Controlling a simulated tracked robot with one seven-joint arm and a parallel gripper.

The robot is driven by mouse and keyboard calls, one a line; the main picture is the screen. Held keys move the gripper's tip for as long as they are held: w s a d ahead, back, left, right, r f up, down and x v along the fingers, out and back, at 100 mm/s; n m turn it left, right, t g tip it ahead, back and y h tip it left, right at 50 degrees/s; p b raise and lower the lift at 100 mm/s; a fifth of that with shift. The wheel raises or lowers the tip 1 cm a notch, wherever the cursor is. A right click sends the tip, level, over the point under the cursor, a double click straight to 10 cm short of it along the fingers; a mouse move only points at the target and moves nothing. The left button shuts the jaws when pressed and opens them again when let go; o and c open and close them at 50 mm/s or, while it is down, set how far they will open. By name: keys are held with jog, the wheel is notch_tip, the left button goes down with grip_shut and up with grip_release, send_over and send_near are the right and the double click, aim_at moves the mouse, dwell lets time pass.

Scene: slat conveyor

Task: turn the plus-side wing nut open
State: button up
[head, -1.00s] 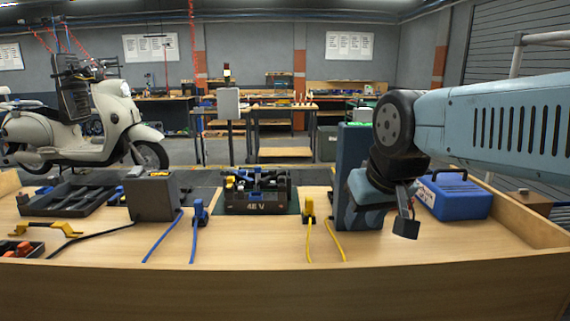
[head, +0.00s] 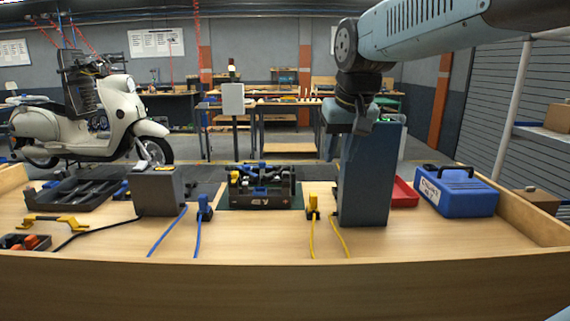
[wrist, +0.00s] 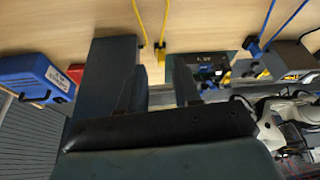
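The battery tray (head: 262,202), marked "48 V" earlier, stands on a dark green mat at the middle back of the bench. Blue and yellow parts show on top of it. I cannot make out the plus-side wing nut; it is too small or hidden. The tray also shows upside down in the wrist view (wrist: 208,62). My gripper (head: 352,128) is up at the top of the tall blue-grey block, right of the tray. In the wrist view my gripper (wrist: 156,75) has its two dark fingers well apart, with nothing seen between them.
The tall block (head: 365,180) stands right of the yellow plug (head: 313,206) and its cables. A blue plug (head: 204,207) and grey box (head: 158,193) are left. A blue case (head: 455,195) and red tray (head: 404,193) are right. The bench front is mostly clear.

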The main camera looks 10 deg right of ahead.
jog(key=w+r+m+g, duration=0.1)
jog(key=w+r+g, duration=0.15)
jog(key=w, duration=2.75)
jog(key=w+f+g, duration=0.2)
jog(key=w+f, duration=0.4)
jog(key=w, duration=0.3)
jog(key=shift+m, duration=0.4)
jog(key=f, duration=1.3)
jog(key=shift+w+f, duration=0.2)
jog(key=shift+f, duration=0.1)
grip_shut()
